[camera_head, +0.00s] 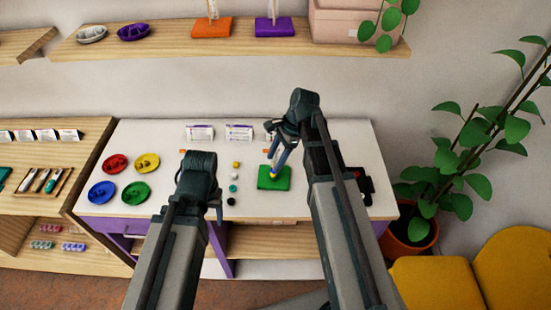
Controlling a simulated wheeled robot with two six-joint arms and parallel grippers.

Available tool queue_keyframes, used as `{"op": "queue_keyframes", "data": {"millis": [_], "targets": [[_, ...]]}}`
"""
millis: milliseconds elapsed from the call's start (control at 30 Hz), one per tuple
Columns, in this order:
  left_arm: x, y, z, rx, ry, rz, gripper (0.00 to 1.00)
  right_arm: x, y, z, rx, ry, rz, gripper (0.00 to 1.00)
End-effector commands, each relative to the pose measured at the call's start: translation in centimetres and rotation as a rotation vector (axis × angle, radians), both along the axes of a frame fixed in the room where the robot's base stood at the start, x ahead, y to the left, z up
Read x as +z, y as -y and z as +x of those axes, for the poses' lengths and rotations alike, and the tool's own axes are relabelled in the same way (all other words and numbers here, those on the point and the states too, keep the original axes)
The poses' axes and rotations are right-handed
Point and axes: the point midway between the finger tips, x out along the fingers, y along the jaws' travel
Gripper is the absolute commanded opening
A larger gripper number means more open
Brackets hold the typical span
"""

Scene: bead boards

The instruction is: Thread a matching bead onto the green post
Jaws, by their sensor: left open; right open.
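The green board (274,184) lies on the white table; its post is mostly hidden by my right gripper, and a small yellowish patch shows near its foot, too small to identify. My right gripper (277,160) is open, with its fingers pointing down over the board around the post. I cannot tell whether it touches anything. My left gripper (212,207) is open near the table's front edge, mostly hidden by its own arm. A green dish (135,193) with green contents sits at the left, beside red (115,164), yellow (147,162) and blue (102,191) dishes.
Small loose pieces stand in a column between the grippers: yellow (236,165), white (234,176), teal (233,188) and black (231,201). Cards (239,132) stand at the back. Orange (212,28) and purple (274,27) boards sit on the wall shelf. Table space between dishes and column is partly clear.

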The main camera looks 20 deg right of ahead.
Motion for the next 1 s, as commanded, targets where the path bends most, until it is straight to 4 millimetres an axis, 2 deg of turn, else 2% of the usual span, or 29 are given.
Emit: {"op": "queue_keyframes", "data": {"millis": [267, 800, 1000], "targets": [[2.0, 0.0, 0.0, -0.001, 0.0, 0.0, 0.61, 2.0, 0.7, 0.1, 0.0, 0.0, 0.0, 0.61], [10.1, 0.0, 0.0, 0.002, 0.0, -0.001, 0.61, 10.1, 3.9, 0.5, -0.002, -0.001, 0.0, 0.61], [12.3, 0.0, 0.0, 0.008, 0.0, -0.002, 0.61, 12.3, 4.9, 0.6, 0.0, 0.0, 0.0, 0.61]]}}
